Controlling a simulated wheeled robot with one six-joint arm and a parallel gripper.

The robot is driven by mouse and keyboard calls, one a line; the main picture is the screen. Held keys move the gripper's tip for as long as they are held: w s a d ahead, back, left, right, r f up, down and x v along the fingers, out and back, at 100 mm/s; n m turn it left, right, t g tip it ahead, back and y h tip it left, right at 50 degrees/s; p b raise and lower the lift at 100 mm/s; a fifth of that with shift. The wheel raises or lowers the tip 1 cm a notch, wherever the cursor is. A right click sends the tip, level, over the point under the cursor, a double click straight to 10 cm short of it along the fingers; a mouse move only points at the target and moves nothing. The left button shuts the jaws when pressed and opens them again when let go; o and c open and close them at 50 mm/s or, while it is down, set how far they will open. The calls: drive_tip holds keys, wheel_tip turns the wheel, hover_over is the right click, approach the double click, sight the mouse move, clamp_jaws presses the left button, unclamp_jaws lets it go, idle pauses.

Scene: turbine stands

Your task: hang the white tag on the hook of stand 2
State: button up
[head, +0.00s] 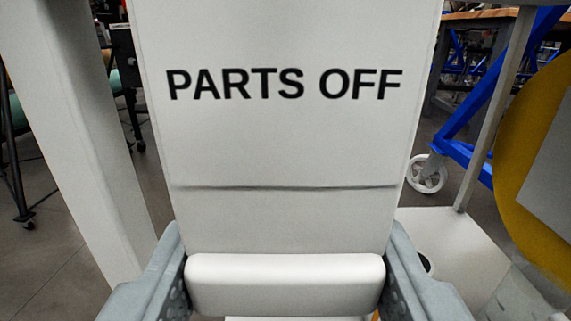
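The white tag (285,140) fills the middle of the head view, close to the camera, and reads "PARTS OFF" in black letters. It stands roughly upright, with its upper edge out of frame. A thick white bar (285,284) runs along its lower end. My gripper (285,290) has a grey finger on each side of this bar and is shut on it. The hook of stand 2 cannot be made out, and the tag covers the middle of the view.
A white post (75,130) rises close on the left. On the right are a thin pole (493,110) on a white base plate (455,245) and a yellow round part (525,145). A blue frame (480,120) with a white wheel (426,173) stands behind.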

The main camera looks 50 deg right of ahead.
drive_tip(key=c, duration=0.6)
drive_tip(key=shift+v, duration=0.8)
drive_tip(key=shift+v, duration=1.2)
